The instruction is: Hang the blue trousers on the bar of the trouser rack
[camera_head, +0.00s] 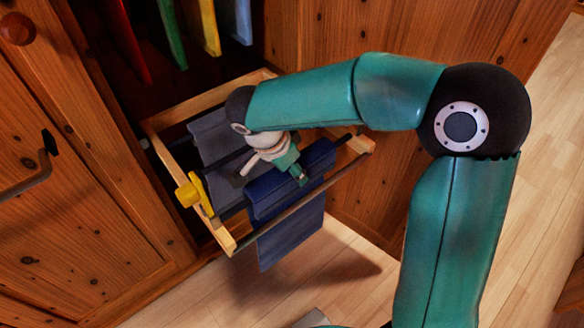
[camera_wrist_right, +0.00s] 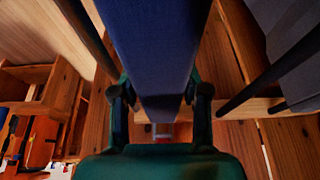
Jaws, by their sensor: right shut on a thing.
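The blue trousers (camera_head: 292,236) hang folded at the right side of the pulled-out trouser rack (camera_head: 222,238), with their lower part showing below its near rail. My right gripper (camera_head: 297,172) is shut on their upper part, over the rack. In the right wrist view the blue cloth (camera_wrist_right: 155,50) runs between the two fingers (camera_wrist_right: 160,100), with a dark bar on either side. Whether the cloth rests on a bar beneath it is hidden by the cloth and my gripper. My left gripper is out of view.
Grey trousers (camera_head: 212,138) hang on the rack left of the blue ones; they also show in the right wrist view (camera_wrist_right: 295,62). A yellow piece (camera_head: 188,192) sits on the rack's left front. Coloured garments (camera_head: 204,25) hang above. An open wooden door (camera_head: 75,200) stands left.

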